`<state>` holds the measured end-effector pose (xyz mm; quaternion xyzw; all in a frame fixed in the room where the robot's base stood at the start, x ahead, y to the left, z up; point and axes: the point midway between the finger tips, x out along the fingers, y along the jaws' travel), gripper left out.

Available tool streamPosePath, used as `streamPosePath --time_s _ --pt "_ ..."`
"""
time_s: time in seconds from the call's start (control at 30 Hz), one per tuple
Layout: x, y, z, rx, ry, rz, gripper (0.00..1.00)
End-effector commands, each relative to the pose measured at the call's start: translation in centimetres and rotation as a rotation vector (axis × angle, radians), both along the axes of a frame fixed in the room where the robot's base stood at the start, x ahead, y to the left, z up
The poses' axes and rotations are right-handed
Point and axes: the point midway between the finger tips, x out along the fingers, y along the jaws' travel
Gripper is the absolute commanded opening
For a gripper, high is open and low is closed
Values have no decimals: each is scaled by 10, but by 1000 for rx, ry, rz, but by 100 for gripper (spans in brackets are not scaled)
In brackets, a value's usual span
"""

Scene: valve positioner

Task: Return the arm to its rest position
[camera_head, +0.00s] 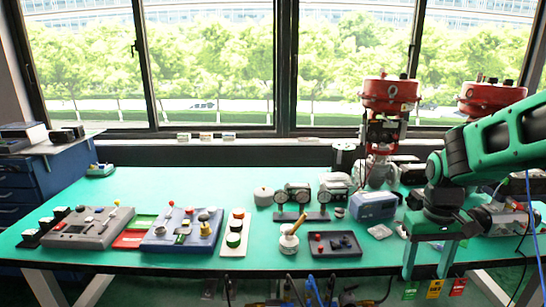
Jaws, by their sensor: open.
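My arm (500,138) is green and dark grey. It reaches in from the right edge of the head view and bends down at a dark wrist (440,200). My gripper (428,272) hangs at the front edge of the green-topped table (200,262), right of centre. Its two green fingers point down, spread apart, with nothing seen between them. Whether the fingers are in front of the edge or over it is hard to tell. The arm hides part of the table's right side.
Red-topped valve units (390,92) stand at the back right. A blue-grey box (374,205) and a dark tray (335,244) lie left of my gripper. Control boxes (182,230) fill the left side. Coloured tags (434,289) hang below the front edge. The table's back left is mostly clear.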

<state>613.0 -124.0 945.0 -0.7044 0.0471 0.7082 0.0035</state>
Motion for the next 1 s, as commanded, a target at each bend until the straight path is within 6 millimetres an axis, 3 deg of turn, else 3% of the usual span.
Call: streamPosePath --time_s 0.2,0.4,0.5,0.7,1.0 --pt "-84 -36 25 9 -11 -212 58" --pt "-152 -48 32 38 -15 -378 58" --pt "-175 -49 31 52 -16 -435 58" --pt "-195 -49 29 68 -15 -485 58" --pt "-196 -49 29 68 -14 -486 58"
